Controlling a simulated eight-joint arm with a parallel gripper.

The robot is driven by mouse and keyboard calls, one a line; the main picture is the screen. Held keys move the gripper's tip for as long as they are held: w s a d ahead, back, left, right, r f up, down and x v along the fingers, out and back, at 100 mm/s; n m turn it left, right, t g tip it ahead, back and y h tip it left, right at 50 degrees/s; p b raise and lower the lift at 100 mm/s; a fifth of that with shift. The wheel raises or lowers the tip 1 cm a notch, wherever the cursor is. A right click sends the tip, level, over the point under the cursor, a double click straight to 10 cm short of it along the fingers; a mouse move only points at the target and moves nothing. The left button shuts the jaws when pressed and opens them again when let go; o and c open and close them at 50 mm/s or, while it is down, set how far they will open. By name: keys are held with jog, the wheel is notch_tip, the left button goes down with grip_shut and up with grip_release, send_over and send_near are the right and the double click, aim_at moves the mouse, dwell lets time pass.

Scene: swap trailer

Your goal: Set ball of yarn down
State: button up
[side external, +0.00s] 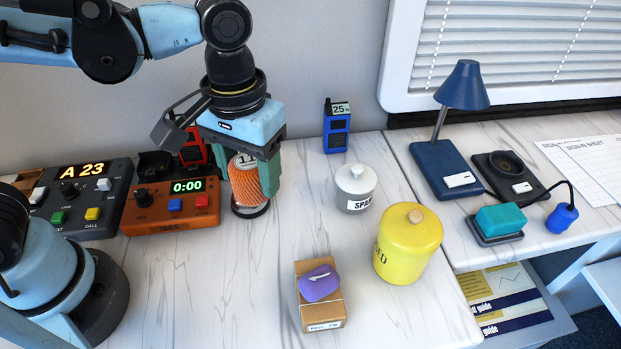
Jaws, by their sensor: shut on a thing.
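The ball of yarn (246,181) is orange with a pale label near its top. My gripper (250,172) points down and is shut on it, with the green fingers at its sides. The yarn is upright above a dark round ring or base (251,210) on the white marbled counter. I cannot tell whether the yarn touches that base.
An orange timer (172,207) and a grey call panel (80,205) stand left. The front-middle counter (230,285) is clear.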

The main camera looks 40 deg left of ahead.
jog(key=w+m, duration=0.2)
jog(key=w, duration=1)
jog(key=w+a+f, duration=0.3)
jog(key=a+f, duration=0.1)
jog(key=w+a+f, duration=0.3)
jog(key=w+a, duration=0.1)
jog(key=shift+w+a+f, duration=0.1)
jog(key=shift+w+f, duration=0.1)
jog(key=shift+f, duration=0.15)
jog(key=shift+w+a+f, duration=0.1)
jog(key=shift+f, duration=2)
jog(key=shift+f, duration=0.2)
jog(key=o, duration=1)
jog(key=shift+o, duration=0.2)
jog(key=shift+r, duration=0.2)
